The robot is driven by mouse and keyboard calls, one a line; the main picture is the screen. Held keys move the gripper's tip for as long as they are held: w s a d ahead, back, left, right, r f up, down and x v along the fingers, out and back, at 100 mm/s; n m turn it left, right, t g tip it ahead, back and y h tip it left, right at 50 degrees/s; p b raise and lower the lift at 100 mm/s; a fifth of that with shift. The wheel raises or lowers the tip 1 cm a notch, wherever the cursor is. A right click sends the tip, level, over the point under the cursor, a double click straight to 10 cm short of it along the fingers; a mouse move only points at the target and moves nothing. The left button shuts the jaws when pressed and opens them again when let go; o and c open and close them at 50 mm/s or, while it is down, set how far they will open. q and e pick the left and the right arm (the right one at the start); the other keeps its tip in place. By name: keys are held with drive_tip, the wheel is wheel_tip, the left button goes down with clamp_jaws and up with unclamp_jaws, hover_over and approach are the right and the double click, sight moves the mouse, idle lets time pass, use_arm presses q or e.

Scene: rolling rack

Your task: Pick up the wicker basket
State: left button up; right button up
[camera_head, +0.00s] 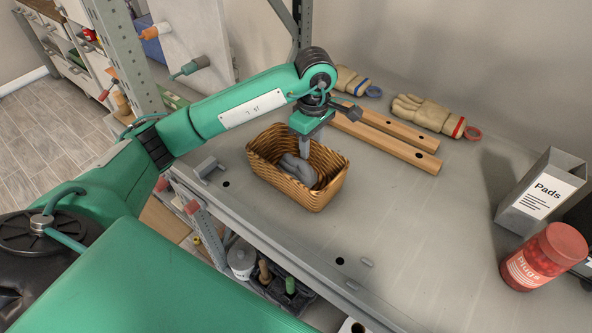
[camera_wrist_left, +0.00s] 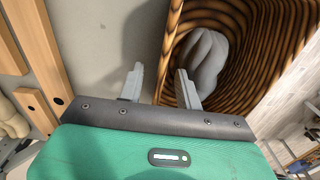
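The wicker basket (camera_head: 282,187) stands upright on the grey metal shelf (camera_head: 400,235), with a soft grey item (camera_head: 298,168) inside. My left gripper (camera_head: 306,150) points down at the basket's far rim. In the left wrist view, the gripper (camera_wrist_left: 160,70) is open, one finger outside the basket and the other over its inside. The rim of the basket (camera_wrist_left: 265,70) shows between the fingers; I cannot tell whether either touches it. The grey item (camera_wrist_left: 203,60) lies beyond the inner finger. My right gripper is not in view.
Two wooden bars (camera_head: 390,145) lie close behind the basket, with work gloves (camera_head: 425,115) beyond. A grey "Pads" box (camera_head: 540,195) and a red-filled jar (camera_head: 545,258) stand at the right. A grey clip (camera_head: 207,168) is on the left edge. The shelf's middle is clear.

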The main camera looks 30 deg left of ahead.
use_arm(q)
drive_tip(key=shift+c, duration=0.6)
clamp_jaws()
drive_tip(key=shift+r, duration=0.15)
